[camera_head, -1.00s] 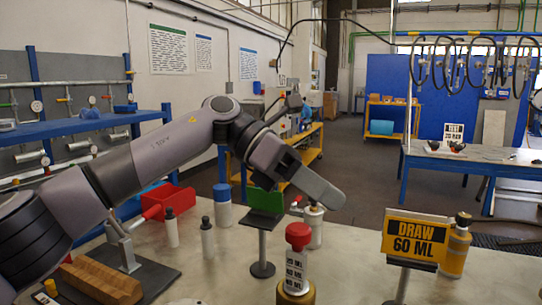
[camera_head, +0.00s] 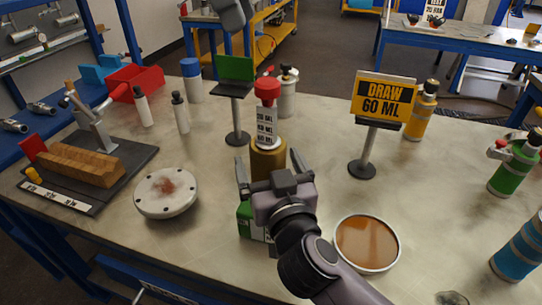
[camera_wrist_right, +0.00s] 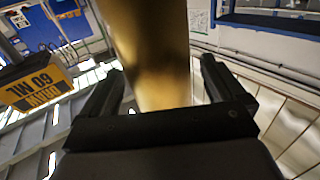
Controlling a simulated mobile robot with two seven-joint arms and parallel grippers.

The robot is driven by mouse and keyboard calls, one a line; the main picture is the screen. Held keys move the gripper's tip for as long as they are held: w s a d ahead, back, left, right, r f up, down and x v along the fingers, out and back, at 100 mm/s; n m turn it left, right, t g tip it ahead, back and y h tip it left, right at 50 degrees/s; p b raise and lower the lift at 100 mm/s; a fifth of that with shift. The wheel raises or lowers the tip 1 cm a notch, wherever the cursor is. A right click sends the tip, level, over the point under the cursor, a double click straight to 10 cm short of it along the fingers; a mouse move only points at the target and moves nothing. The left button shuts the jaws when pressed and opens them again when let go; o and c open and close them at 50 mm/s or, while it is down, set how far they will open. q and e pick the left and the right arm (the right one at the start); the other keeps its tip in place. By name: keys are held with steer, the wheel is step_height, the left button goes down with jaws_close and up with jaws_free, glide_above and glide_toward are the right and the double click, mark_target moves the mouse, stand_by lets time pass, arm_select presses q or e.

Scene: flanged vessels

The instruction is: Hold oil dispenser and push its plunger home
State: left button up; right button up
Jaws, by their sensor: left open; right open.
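The oil dispenser (camera_head: 267,160) stands upright near the middle of the bench, with a gold body. Its white marked plunger stem (camera_head: 266,125) sticks well up out of the body, under a red knob (camera_head: 267,87). My right gripper (camera_head: 270,168) is open, with one finger on each side of the gold body as seen from the head. The right wrist view shows the gold body (camera_wrist_right: 152,55) between the open fingers, with gaps at both sides. My left gripper (camera_head: 233,14) shows only partly at the top edge, above and left of the knob; its fingertips are hard to make out.
The "DRAW 60 ML" sign (camera_head: 384,97) stands to the right and a green panel on a stand (camera_head: 236,70) behind left. A dish of brown liquid (camera_head: 367,243) lies front right, a round flanged lid (camera_head: 166,192) left. A green box (camera_head: 246,222) is partly hidden under my right gripper.

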steer(key=shift+x, duration=1.3)
steer(key=shift+c, duration=0.3)
steer(key=c, duration=1.3)
